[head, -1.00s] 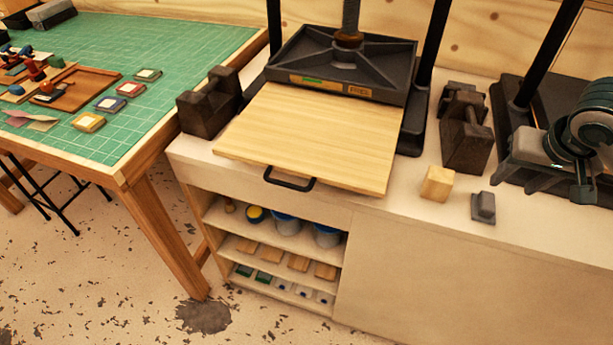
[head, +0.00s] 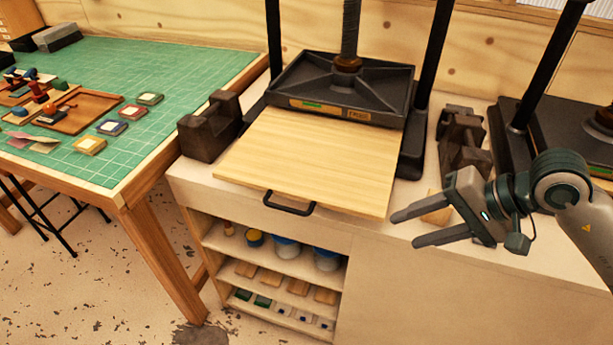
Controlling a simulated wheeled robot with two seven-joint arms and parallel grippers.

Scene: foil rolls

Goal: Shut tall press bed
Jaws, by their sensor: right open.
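The tall press (head: 345,85) stands on the pale cabinet, with a dark ribbed platen on a vertical screw between two black posts. Its wooden bed (head: 310,155) is slid out toward me from under the platen and overhangs the cabinet's front edge. A black bar handle (head: 289,204) is on the bed's front edge. My right gripper (head: 402,227) is open and empty, to the right of the bed's front right corner and apart from the handle. Its fingers point left. My left gripper is not in view.
A dark iron weight (head: 209,127) stands left of the bed, another (head: 461,142) to the right. A small wooden block (head: 437,212) is partly hidden behind my right gripper. A second press (head: 545,110) stands at right. A green-matted table (head: 185,80) is at left.

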